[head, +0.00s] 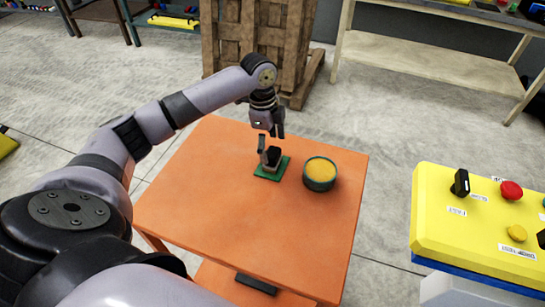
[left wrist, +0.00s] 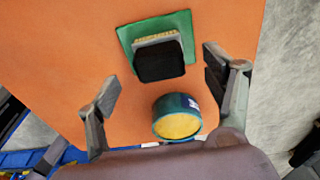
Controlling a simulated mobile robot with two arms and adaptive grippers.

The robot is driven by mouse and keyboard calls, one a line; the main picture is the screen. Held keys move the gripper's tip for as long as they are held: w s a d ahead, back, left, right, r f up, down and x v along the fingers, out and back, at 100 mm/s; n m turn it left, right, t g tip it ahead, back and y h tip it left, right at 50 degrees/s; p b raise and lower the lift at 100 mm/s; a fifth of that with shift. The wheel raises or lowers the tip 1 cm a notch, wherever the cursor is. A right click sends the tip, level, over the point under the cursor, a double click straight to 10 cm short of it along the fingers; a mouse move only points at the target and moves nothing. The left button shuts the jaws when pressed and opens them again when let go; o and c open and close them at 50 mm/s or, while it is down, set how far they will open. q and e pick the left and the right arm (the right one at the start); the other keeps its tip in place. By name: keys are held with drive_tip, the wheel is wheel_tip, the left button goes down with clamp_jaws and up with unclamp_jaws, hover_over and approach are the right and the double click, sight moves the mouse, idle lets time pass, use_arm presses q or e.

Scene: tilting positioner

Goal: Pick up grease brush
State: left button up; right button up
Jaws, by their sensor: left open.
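The grease brush (head: 272,158) has a black back and pale bristles along one edge. My right gripper is in neither view.
A dark green tin with a yellow top (head: 320,174) stands right of the mat, close to it. The orange table (head: 200,200) is otherwise clear. A yellow control box (head: 470,225) with a red button is at right. A wooden pallet stack (head: 250,45) stands behind.

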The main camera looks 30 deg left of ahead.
sight(271, 151)
use_arm(q)
drive_tip(key=f+p, duration=0.1)
drive_tip(key=f, duration=0.3)
drive_tip(key=shift+d+f, duration=0.1)
drive_tip(key=shift+d, duration=0.1)
drive_tip(key=shift+f, duration=0.55)
drive_tip(key=shift+c, duration=0.6)
drive_tip(key=c, duration=1.2)
drive_tip(key=shift+o, duration=0.2)
drive_tip(key=shift+r, duration=0.1)
wheel_tip(271, 151, up, 20)
drive_tip(key=b, duration=0.1)
drive_tip(key=shift+b, duration=0.35)
